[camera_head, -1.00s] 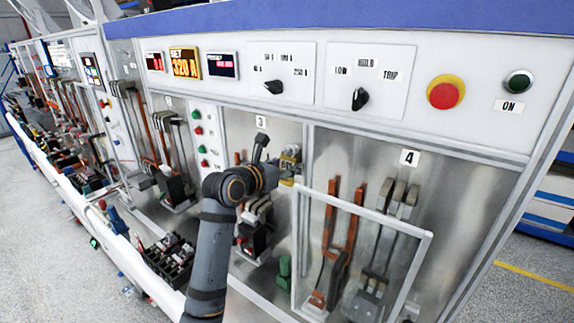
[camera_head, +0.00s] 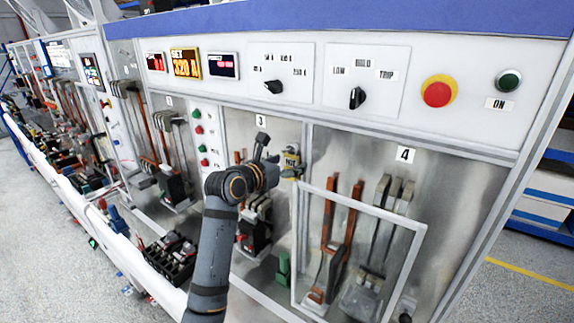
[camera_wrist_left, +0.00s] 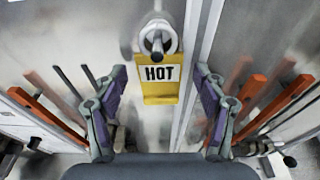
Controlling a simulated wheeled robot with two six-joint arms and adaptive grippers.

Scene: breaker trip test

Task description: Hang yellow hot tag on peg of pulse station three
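The yellow tag (camera_wrist_left: 160,88) marked HOT hangs upright at a peg (camera_wrist_left: 157,43) in the left wrist view. The peg's dark tip and a pale ring show above the lettering, toward the tag's top. The tag also shows in the head view (camera_head: 290,160), right of the label for station 3 (camera_head: 261,120). My left gripper (camera_wrist_left: 160,88) is open, its purple-padded fingers apart on either side of the tag, with gaps on both sides. In the head view it (camera_head: 277,162) is close to the tag, partly hidden by my wrist. My right gripper is not in view.
A clear framed door (camera_head: 428,255) stands in front of station 4, right of my left arm. Breakers (camera_head: 256,225) sit below my wrist. Knobs (camera_head: 357,98) and a red button (camera_head: 437,94) are on the panel above. A black multi-part block (camera_head: 172,257) lies at the front ledge.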

